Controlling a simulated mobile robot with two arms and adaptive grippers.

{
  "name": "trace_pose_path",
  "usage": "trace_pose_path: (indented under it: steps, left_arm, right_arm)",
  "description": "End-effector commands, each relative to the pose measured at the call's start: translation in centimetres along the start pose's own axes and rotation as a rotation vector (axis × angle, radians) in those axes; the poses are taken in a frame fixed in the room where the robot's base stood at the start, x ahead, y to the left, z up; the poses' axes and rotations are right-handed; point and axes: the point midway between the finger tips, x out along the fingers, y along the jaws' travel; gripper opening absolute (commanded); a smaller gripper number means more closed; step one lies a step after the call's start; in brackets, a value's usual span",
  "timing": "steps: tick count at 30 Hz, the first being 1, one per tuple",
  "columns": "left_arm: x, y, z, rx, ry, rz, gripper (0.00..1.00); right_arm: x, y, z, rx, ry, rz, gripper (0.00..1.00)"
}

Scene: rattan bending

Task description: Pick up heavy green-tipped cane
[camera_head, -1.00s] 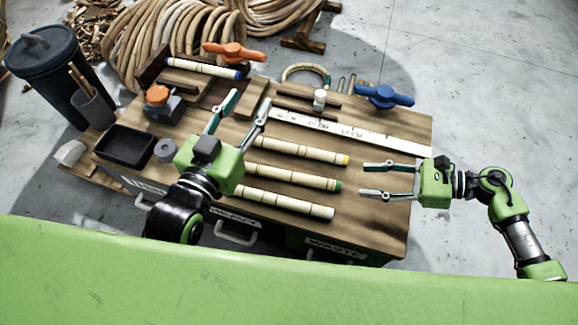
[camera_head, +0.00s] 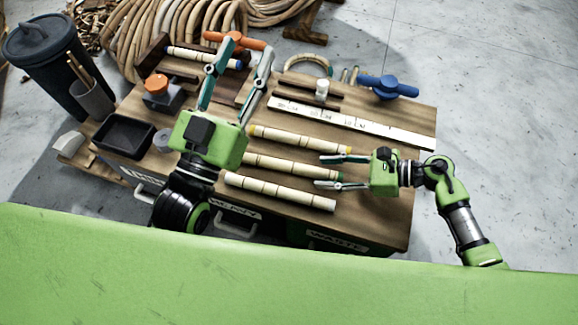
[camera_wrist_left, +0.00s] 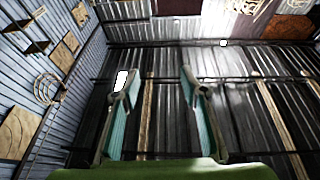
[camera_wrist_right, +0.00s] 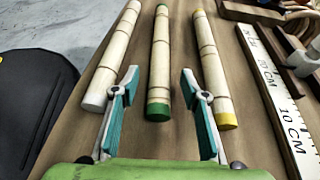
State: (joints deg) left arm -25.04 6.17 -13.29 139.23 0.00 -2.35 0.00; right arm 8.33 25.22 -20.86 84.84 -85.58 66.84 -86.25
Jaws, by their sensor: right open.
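The green-tipped cane (camera_head: 291,165) lies on the workbench between a yellow-tipped cane (camera_head: 300,141) and a white-tipped cane (camera_head: 278,191). In the right wrist view the green-tipped cane (camera_wrist_right: 159,65) runs away from me, with its green end between the open fingers. My right gripper (camera_head: 317,171) is open at the green end in the head view. I cannot tell whether the fingers touch the cane. My left gripper (camera_head: 236,64) is open and raised above the bench. The left wrist view shows only walls between its fingers (camera_wrist_left: 155,85).
A white ruler (camera_head: 345,123) and a blue-handled tool (camera_head: 386,87) lie behind the canes. A blue-tipped cane (camera_head: 192,56) rests at the back left. A black tray (camera_head: 124,137) and an orange-topped object (camera_head: 157,86) stand at left. The bench's right front is clear.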

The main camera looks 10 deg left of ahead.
Motion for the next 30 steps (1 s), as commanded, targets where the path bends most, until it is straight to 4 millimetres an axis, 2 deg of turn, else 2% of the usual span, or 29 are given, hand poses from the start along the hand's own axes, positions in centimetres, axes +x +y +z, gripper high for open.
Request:
trace_pose_path:
  steps: [3, 11, 12, 16, 17, 30]
  left_arm:
    - [-0.01, 0.13, -0.96, -0.002, 0.049, 0.003, 0.40]
    - [0.00, 0.16, -1.35, -0.002, 0.063, 0.003, 0.40]
    - [0.00, 0.16, -1.35, -0.002, 0.063, 0.003, 0.40]
    - [0.00, 0.16, -1.33, -0.002, 0.063, 0.003, 0.40]
    - [0.00, 0.16, -1.33, -0.002, 0.063, 0.003, 0.40]
    - [0.01, 0.07, -0.87, -0.001, 0.038, 0.001, 0.40]
  right_arm:
    - [1.34, 0.02, 0.01, 0.000, -0.002, 0.000, 0.41]
    - [1.57, 0.02, 0.03, 0.000, 0.000, 0.000, 0.41]
    - [1.56, 0.02, 0.03, 0.000, 0.000, 0.000, 0.36]
    - [1.55, 0.02, 0.03, 0.000, 0.000, 0.000, 0.02]
    - [1.55, 0.02, 0.03, 0.000, 0.000, 0.000, 0.00]
    - [1.44, 0.01, 0.27, -0.001, -0.001, 0.000, 0.00]
